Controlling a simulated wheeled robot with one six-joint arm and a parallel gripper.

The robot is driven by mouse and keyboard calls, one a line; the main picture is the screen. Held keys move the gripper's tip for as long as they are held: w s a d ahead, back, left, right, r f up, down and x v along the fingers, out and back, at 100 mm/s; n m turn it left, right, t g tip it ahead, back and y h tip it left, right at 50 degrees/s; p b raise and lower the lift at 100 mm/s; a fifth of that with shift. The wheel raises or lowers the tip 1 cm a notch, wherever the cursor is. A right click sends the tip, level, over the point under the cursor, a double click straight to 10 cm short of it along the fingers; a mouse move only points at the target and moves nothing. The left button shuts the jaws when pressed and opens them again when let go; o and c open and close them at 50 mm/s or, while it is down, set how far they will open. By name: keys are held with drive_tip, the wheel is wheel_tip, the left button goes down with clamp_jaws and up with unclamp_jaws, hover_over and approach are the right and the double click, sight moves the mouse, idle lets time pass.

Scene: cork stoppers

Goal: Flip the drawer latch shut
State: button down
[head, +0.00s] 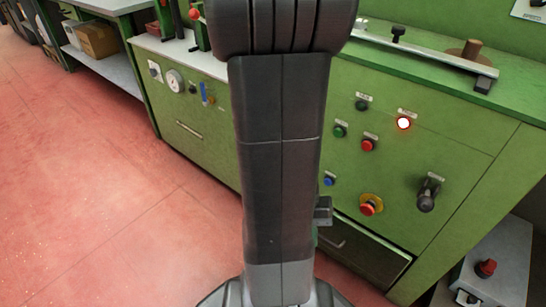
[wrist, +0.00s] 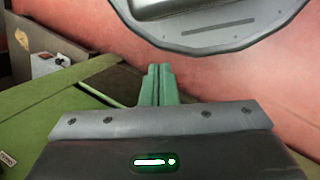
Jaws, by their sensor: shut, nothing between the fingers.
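The drawer (head: 365,255) shows low on the green cabinet in the head view, with a dark front and a small handle (head: 338,243). My arm hides its left part. I cannot make out the drawer latch for certain in either view. In the wrist view my gripper (wrist: 159,72) has its two green fingers together with nothing between them, in front of the green cabinet (wrist: 50,110). A dark panel and a thin bar show just left of the fingers. In the head view my arm hides most or all of the gripper.
The cabinet front carries a lit button (head: 404,123), a red mushroom button (head: 371,204) on a yellow ring and a black lever (head: 428,192). A grey box with a red knob (head: 486,268) stands at lower right. Red floor (head: 90,190) is clear on the left.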

drive_tip(key=w+a+f+t+y+p, duration=0.1)
drive_tip(key=w+a+f+t+p, duration=0.15)
drive_tip(key=w+a, duration=0.55)
drive_tip(key=w+a+f+t+y+p, duration=0.1)
drive_tip(key=w+a+f+t, duration=0.4)
drive_tip(key=w, duration=0.5)
drive_tip(key=w+a+f+t+y+p, duration=0.1)
drive_tip(key=w+a+f+t, duration=0.1)
drive_tip(key=w+a, duration=0.65)
wheel_tip(320, 180, down, 5)
drive_tip(key=s+d+m+t+h+p, duration=0.25)
drive_tip(key=t+h+p, duration=0.2)
drive_tip(key=h, duration=0.65)
drive_tip(key=w+d+f+b, duration=0.4)
drive_tip(key=w+d+f, duration=0.2)
drive_tip(key=shift+w+d+f+b, duration=0.25)
drive_tip(key=shift+w+d+b, duration=0.1)
